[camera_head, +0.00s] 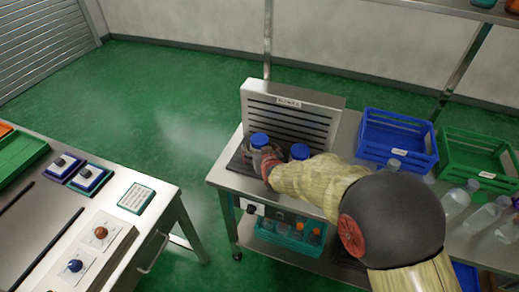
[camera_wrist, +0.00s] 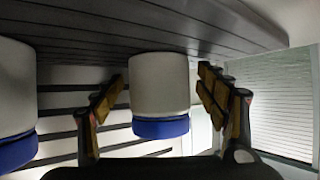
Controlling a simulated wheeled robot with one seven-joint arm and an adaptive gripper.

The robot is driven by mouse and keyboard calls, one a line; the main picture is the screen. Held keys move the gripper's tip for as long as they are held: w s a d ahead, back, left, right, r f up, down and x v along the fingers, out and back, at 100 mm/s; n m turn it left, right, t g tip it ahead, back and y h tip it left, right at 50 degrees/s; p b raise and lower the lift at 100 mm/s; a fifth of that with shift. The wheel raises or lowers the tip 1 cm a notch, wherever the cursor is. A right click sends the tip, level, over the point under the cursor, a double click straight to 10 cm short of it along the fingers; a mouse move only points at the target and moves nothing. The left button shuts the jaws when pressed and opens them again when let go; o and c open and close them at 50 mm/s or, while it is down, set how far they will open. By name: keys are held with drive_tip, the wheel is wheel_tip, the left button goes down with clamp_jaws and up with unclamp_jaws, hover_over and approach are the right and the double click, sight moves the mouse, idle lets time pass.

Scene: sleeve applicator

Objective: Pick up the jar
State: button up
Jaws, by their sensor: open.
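Two jars with blue lids stand on the steel bench, in front of a slotted metal panel. The left jar (camera_head: 259,140) is largely hidden by my gripper (camera_head: 264,160); the right jar (camera_head: 299,152) is partly behind my arm. In the wrist view, which looks upside down, a white jar with a blue lid (camera_wrist: 160,90) is between the two open fingers of my gripper (camera_wrist: 160,98). Narrow gaps seem to show on both sides; I cannot tell whether either finger touches. The other jar (camera_wrist: 16,100) is outside the fingers at the left edge.
The slotted panel (camera_head: 290,112) rises behind the jars. A blue crate (camera_head: 397,139) and a green crate (camera_head: 474,162) stand to the right, with clear bottles (camera_head: 456,199) before them. A teal crate of bottles (camera_head: 290,236) is on the lower shelf. Green floor is open at left.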

drive_tip(key=c, duration=0.3)
drive_tip(key=shift+r, duration=0.15)
drive_tip(key=c, duration=1.1)
drive_tip(key=shift+c, duration=0.2)
